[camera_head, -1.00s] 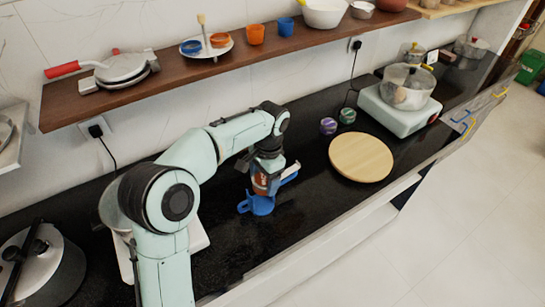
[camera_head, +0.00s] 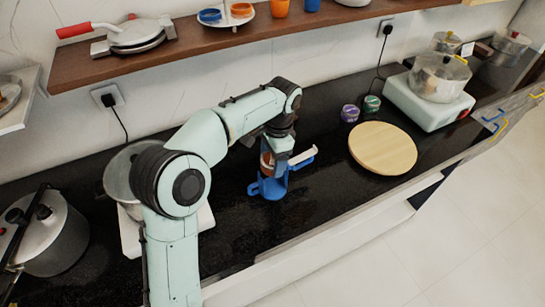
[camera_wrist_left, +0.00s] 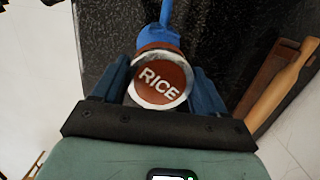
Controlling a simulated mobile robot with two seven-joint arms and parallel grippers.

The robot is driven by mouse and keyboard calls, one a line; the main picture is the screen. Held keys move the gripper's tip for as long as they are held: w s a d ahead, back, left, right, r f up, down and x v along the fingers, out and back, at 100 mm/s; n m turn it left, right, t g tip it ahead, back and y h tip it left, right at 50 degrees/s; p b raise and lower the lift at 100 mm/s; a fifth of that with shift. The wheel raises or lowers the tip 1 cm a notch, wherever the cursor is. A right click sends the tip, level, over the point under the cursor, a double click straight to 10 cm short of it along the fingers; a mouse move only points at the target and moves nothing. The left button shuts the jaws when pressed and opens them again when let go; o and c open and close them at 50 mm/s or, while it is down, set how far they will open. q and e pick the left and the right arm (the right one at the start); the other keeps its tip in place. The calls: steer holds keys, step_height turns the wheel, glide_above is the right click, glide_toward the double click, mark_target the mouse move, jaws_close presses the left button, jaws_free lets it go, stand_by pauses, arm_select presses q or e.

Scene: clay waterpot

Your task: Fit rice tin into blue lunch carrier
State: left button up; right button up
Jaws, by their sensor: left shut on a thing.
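The rice tin (camera_wrist_left: 160,78) has a red-brown lid with a pale rim and the word RICE, facing the left wrist camera. In the head view a small part of the tin (camera_head: 267,161) shows beside the fingers. My left gripper (camera_head: 280,160) is shut on the tin; its dark blue fingers flank it in the left wrist view. The blue lunch carrier (camera_head: 268,188) stands on the black counter directly below the tin. Part of the carrier (camera_wrist_left: 157,38) also shows past the tin in the left wrist view. How deep the tin sits in it is hidden. My right gripper is not in view.
A round wooden board (camera_head: 383,148) lies to the right, with two small jars (camera_head: 350,113) behind it. A pot stands on a white stove (camera_head: 430,103) farther right. A pressure cooker (camera_head: 45,232) is at left. A wooden shelf (camera_head: 220,40) runs above the counter.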

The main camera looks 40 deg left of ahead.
arm_select(q)
steer(key=shift+w+r+p, duration=0.1)
steer(key=shift+p, duration=0.2)
stand_by(0.5)
steer(key=shift+f, duration=0.2)
stand_by(0.4)
steer(key=shift+f, duration=0.45)
steer(key=shift+f+b, duration=0.25)
steer(key=shift+b, duration=0.05)
steer(key=shift+f, duration=0.55)
steer(key=shift+f, duration=0.15)
stand_by(0.6)
steer(key=shift+f+b, duration=0.55)
steer(key=shift+f, duration=0.1)
steer(key=shift+f, duration=0.4)
steer(key=shift+f+b, duration=0.3)
steer(key=shift+f, duration=0.05)
